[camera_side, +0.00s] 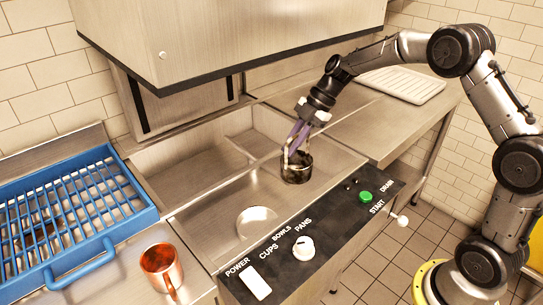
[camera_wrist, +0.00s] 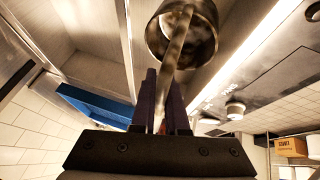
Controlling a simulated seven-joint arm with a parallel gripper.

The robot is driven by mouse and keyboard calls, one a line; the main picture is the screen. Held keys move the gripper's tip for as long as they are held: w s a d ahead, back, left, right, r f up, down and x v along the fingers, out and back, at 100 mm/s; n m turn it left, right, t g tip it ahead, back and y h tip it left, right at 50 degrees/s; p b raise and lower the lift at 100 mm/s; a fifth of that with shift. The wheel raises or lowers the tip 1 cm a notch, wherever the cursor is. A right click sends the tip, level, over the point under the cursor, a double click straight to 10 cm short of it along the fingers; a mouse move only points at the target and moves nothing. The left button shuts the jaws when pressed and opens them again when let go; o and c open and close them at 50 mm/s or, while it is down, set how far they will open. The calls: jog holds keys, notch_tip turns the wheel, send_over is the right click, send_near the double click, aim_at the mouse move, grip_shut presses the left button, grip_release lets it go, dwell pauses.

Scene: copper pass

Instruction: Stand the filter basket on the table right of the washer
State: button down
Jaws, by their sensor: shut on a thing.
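The filter basket (camera_side: 297,172) is a small dark metal cup with an upright handle. It is in the right part of the washer's (camera_side: 205,185) steel basin; I cannot tell whether it touches the floor. My gripper (camera_side: 298,135) is above it, shut on its handle. In the wrist view the basket's round rim (camera_wrist: 211,40) shows beyond the fingertips (camera_wrist: 166,80), and the handle bar runs down between them. The steel table (camera_side: 372,140) right of the washer has a clear near part.
A white ribbed tray (camera_side: 402,85) lies on the far part of the right table. The washer's raised hood (camera_side: 225,35) hangs above. A control panel (camera_side: 318,235) runs along the front. A blue rack (camera_side: 85,262) and a copper mug (camera_side: 160,262) are at left.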

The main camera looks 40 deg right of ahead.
jog(key=s+d+r+m+t+h, duration=0.2)
jog(key=s+d+r+m, duration=0.3)
jog(key=s+d+r, duration=0.45)
jog(key=s+d+r+m+t+h, duration=0.15)
jog(key=s+d+r+m, duration=0.45)
jog(key=d, duration=0.6)
jog(key=w+d+f+n, duration=0.1)
jog(key=w+d+f, duration=0.7)
jog(key=f, duration=0.5)
jog(key=shift+w+d+f+n, duration=0.2)
jog(key=shift+w+f+n, duration=0.1)
jog(key=shift+w, duration=1.05)
